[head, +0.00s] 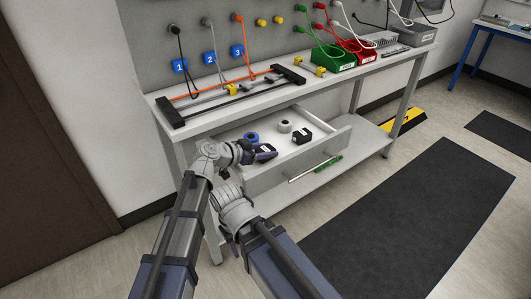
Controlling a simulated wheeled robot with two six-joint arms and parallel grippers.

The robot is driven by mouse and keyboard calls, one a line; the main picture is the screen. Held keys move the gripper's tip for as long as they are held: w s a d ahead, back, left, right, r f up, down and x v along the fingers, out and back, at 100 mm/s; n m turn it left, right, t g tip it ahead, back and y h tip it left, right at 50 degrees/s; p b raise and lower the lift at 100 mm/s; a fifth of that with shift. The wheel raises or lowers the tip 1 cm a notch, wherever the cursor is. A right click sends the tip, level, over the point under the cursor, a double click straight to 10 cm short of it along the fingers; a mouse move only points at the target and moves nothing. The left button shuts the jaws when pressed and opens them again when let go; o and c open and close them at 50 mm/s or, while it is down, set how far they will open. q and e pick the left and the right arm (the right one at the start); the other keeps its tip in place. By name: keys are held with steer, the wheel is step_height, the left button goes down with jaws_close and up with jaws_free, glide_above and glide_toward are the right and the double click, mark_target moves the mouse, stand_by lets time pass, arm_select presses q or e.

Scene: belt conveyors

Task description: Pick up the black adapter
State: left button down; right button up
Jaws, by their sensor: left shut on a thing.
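The black adapter (264,147) is at the front left inside the open drawer (268,178), partly hidden by my gripper. My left gripper (266,153) reaches over the drawer's left side and is shut on the black adapter. Whether the adapter still touches the drawer floor is hard to tell. My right gripper (229,238) hangs low in front of the bench's left leg, outside the drawer. It is small and partly hidden by its own wrist, so its opening cannot be made out.
The drawer also holds a blue roll (251,137), a grey roll (285,127) and another black block (302,138). The benchtop above carries a black-ended rack (171,112), a green bin (333,60) and a red bin (358,51). A green item (329,163) lies on the lower shelf.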

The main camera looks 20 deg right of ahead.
mark_target(266, 149)
arm_select(q)
steer(key=shift+r, duration=0.2)
step_height(266, 149, up, 23)
steer(key=p, duration=2.3)
